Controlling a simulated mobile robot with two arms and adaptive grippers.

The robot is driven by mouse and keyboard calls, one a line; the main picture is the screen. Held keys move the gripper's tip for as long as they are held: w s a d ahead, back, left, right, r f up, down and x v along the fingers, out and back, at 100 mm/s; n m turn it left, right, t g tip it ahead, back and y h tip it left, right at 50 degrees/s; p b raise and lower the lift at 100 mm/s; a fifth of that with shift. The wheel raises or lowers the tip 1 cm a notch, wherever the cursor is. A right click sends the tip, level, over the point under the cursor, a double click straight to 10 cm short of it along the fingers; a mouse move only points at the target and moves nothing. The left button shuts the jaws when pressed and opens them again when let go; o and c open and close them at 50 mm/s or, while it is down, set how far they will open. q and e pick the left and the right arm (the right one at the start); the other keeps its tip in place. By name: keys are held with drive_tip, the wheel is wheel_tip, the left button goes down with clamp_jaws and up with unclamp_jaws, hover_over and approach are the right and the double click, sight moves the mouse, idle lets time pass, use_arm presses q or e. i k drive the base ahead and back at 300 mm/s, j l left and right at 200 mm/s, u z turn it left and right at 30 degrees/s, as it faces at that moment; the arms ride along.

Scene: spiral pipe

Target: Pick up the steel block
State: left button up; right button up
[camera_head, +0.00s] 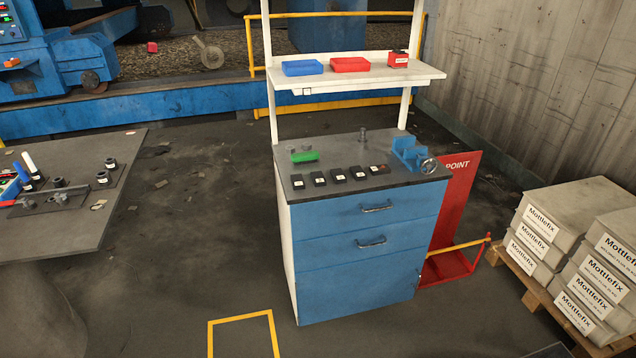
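The blue workbench (370,240) stands in the middle of the head view. On its dark top, several small black blocks with pale labels (338,175) lie in a row near the front edge. The rightmost one (378,169) has a brownish patch. A green piece (305,156) lies behind the row at the left, with small grey bits beside it. A small grey metal piece (363,135) stands near the back edge. I cannot tell which of these is the steel block. Neither of my grippers is in view.
A blue vise (411,153) sits at the bench's right end. The shelf above (430,73) holds blue and red bins. A grey table (80,228) with tools stands at the left. Stacked Mottlefix boxes (575,205) stand on a pallet at the right. Floor between table and bench is open.

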sight(298, 184)
drive_tip(key=i+j+z, duration=0.1)
drive_tip(key=z, duration=0.4)
drive_tip(key=i+j+z, duration=0.1)
drive_tip(key=z, duration=0.35)
drive_tip(key=i+j+z, duration=0.1)
drive_tip(key=j+z, duration=0.15)
drive_tip(key=z, duration=0.25)
drive_tip(key=j+z, duration=0.2)
drive_tip(key=z, duration=0.25)
drive_tip(key=j+z, duration=0.15)
drive_tip(key=j, duration=0.3)
drive_tip(key=j+z, duration=0.15)
drive_tip(key=j, duration=0.35)
drive_tip(key=j+z, duration=0.15)
drive_tip(key=j, duration=0.3)
drive_tip(key=k+j+z, duration=0.15)
drive_tip(key=j, duration=0.3)
drive_tip(key=j+z, duration=0.15)
drive_tip(key=j, duration=0.3)
drive_tip(key=k+j+z, duration=0.15)
drive_tip(key=j, duration=0.3)
drive_tip(key=k+j+z, duration=0.15)
drive_tip(key=j, duration=0.3)
